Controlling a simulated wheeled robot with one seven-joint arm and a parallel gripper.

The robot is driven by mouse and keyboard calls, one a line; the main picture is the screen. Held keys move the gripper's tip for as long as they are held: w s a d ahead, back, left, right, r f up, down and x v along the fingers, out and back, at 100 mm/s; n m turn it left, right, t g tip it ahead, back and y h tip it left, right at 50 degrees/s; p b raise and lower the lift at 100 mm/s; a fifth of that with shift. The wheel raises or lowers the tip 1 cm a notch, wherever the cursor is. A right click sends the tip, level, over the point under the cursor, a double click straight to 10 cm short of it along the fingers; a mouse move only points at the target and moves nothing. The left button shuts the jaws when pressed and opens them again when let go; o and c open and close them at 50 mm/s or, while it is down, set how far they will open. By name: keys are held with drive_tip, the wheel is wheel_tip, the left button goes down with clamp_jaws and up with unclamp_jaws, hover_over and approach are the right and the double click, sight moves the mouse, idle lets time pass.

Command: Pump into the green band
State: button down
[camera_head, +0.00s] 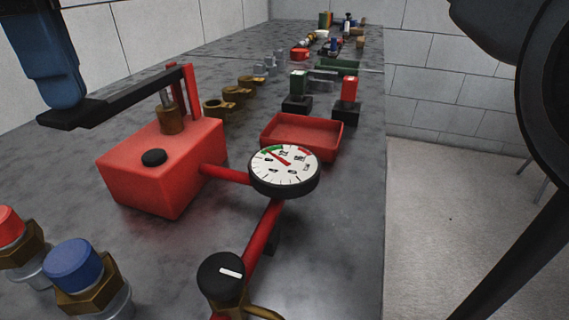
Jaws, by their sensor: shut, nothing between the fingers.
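The red pump box (160,165) stands on the grey bench, with a brass collar and a black cap on top. Its dark lever (125,100) runs from the red upright posts to a black grip end at the left. My gripper (63,98), blue-tipped and shut, points down at the grip end and seems to touch its top; it holds nothing. The round white gauge (284,170) sits right of the pump on a red pipe. Its red needle points up-left, at or very near the green band; the exact edge is too small to tell.
A black knob valve (221,276) stands in front of the gauge. Red (10,226) and blue (72,264) capped brass fittings stand front left. A red tray (302,134) and several brass fittings lie behind. The bench ends at the right; floor lies beyond.

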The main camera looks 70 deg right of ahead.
drive_tip(key=shift+r, duration=0.1)
drive_tip(key=shift+r+p, duration=1.75)
drive_tip(key=shift+r, duration=1.2)
drive_tip(key=shift+s, duration=0.1)
